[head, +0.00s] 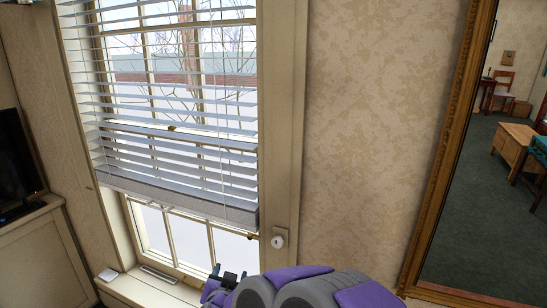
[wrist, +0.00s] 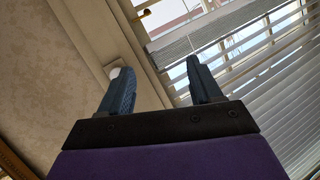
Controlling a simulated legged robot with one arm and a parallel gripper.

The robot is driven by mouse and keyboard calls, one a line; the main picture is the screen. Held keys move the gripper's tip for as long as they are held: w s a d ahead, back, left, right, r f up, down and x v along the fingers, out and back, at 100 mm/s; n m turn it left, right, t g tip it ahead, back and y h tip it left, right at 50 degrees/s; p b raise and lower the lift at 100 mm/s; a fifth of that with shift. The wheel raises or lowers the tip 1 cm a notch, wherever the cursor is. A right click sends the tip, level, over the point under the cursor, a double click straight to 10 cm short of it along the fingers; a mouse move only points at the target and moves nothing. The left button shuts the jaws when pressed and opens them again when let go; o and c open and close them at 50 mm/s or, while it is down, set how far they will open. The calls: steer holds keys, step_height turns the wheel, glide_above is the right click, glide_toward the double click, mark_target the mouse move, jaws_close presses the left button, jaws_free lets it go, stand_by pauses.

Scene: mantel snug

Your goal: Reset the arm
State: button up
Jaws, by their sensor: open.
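My gripper shows in the wrist view (wrist: 160,88), its two blue fingers apart with nothing between them. In the head view my gripper (head: 226,277) is at the bottom, in front of the lower part of the window. My purple and grey arm reaches up from the bottom edge there and hides part of the wall below the window frame. The fingers are small in the head view.
A window with white blinds (head: 180,120) stands at the left, with a sill (head: 150,290) below. A white knob (head: 280,238) is on its frame. A gold-framed mirror (head: 450,150) is at right. A dark screen (head: 15,160) stands on a cabinet (head: 40,250) at far left.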

steer(key=s+d+r+n+g+y, duration=0.2)
steer(key=s+r+n+g+y, duration=0.15)
steer(key=s+g+y, duration=0.4)
steer(key=s+d+f+g+h, duration=0.1)
steer(key=s+d+g+h, duration=0.3)
steer(key=s+d, duration=0.8)
steer(key=s+d+f+g+h, duration=0.1)
steer(key=s+d+g+h, duration=0.2)
steer(key=s+d, duration=0.8)
steer(key=s+g, duration=0.1)
steer(key=s, duration=0.6)
steer(key=shift+s+d+h, duration=0.2)
steer(key=shift+d+h, duration=0.15)
steer(key=shift+f+g, duration=0.1)
steer(key=shift+g, duration=0.15)
